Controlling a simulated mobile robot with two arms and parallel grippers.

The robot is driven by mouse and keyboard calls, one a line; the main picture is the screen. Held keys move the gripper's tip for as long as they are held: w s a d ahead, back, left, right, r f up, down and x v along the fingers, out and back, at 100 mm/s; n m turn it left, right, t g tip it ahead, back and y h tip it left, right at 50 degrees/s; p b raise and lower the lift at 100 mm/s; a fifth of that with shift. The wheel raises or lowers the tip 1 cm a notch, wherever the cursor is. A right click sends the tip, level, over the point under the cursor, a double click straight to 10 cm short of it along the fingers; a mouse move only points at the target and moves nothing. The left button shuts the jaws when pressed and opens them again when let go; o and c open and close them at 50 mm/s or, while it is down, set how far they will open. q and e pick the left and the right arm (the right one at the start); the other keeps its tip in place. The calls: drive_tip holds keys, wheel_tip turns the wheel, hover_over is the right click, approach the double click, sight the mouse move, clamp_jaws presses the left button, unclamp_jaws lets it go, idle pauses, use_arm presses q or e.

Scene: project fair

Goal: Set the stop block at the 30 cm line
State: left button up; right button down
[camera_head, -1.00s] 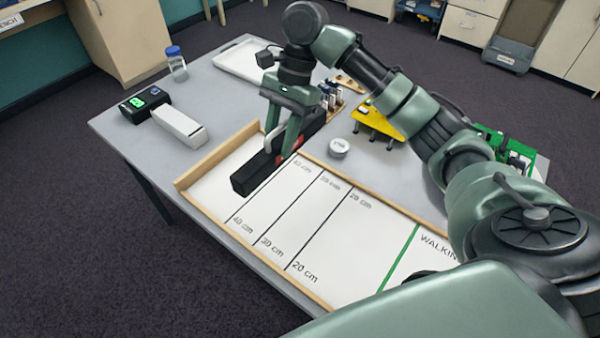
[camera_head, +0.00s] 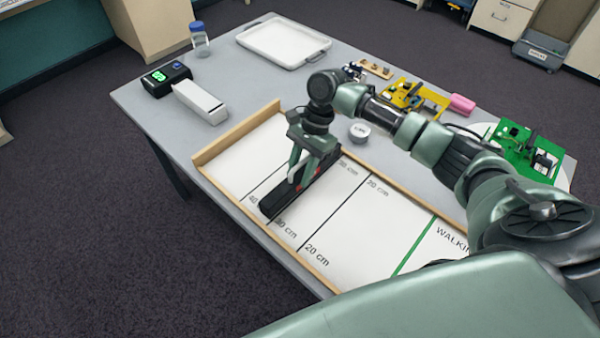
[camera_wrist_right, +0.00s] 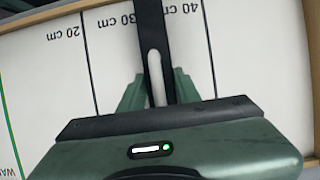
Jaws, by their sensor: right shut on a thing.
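The stop block (camera_head: 283,201) is a long black bar with red patches. It lies across the white track board (camera_head: 385,215), parallel to the printed lines, low over or on the surface; I cannot tell whether it touches. My right gripper (camera_head: 303,172) is shut on it from above. The block covers where the 30 cm line runs, with the "30 cm" label (camera_head: 286,228) beside its near end. In the right wrist view the block (camera_wrist_right: 152,45) sits between the 20 cm line (camera_wrist_right: 92,70) and the 40 cm line (camera_wrist_right: 207,50). My left gripper is out of view.
A wooden rail (camera_head: 230,135) edges the track. A white box (camera_head: 202,103), black device (camera_head: 166,78), bottle (camera_head: 199,40) and white tray (camera_head: 283,43) stand behind. A small round tin (camera_head: 359,131), yellow piece (camera_head: 412,97) and green board (camera_head: 525,150) lie along the far side.

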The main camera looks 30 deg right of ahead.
drive_tip(key=shift+w+f, duration=0.1)
drive_tip(key=shift+f, duration=0.35)
drive_tip(key=c, duration=1)
unclamp_jaws()
drive_tip(key=shift+f, duration=0.1)
drive_tip(key=v, duration=1.2)
